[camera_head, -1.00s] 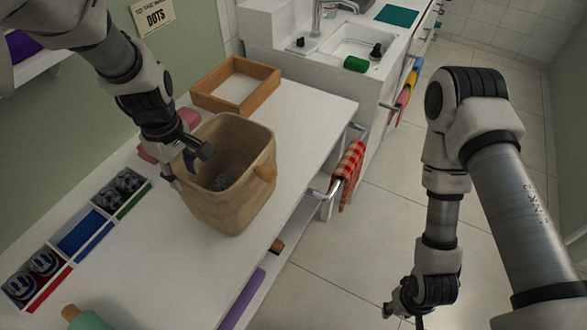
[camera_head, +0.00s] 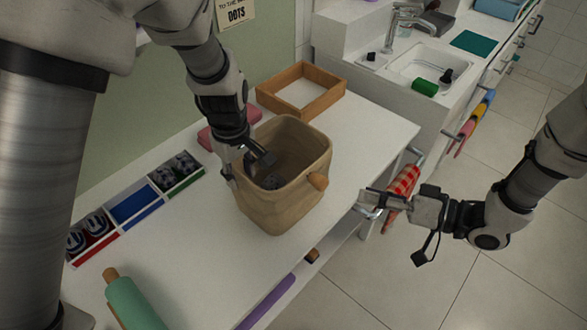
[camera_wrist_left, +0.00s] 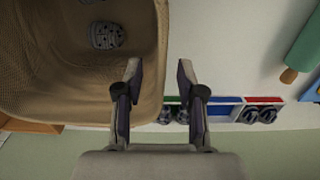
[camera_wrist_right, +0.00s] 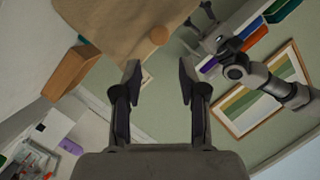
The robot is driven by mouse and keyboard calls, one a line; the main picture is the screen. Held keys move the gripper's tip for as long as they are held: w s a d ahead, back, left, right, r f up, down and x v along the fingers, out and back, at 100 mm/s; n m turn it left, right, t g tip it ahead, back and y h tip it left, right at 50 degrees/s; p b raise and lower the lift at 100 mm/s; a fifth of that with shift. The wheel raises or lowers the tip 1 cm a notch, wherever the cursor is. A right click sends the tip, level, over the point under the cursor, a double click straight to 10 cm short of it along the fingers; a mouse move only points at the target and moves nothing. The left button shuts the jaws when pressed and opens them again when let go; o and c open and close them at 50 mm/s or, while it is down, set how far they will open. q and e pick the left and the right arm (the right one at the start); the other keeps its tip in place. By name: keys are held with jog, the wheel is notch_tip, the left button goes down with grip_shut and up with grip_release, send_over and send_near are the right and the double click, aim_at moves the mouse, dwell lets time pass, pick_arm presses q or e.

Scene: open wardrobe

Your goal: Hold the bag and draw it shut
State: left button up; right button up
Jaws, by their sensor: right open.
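My left gripper (camera_head: 249,168) is at the bag's left rim. Its fingers are apart, one over the inside and one outside, with the rim (camera_wrist_left: 162,45) between them. My right gripper (camera_head: 372,204) is open and empty, to the right of the bag.
A wooden tray (camera_head: 325,103) stands behind the bag. Compartment boxes (camera_head: 135,207) and a green roller (camera_head: 133,303) lie to the left. A red checked towel (camera_head: 401,187) hangs near my right gripper. A sink (camera_head: 425,66) is at the back.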

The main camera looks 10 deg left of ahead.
aim_at(243, 188)
pick_arm(q)
notch_tip(243, 188, down, 6)
jog(key=shift+r, duration=0.2)
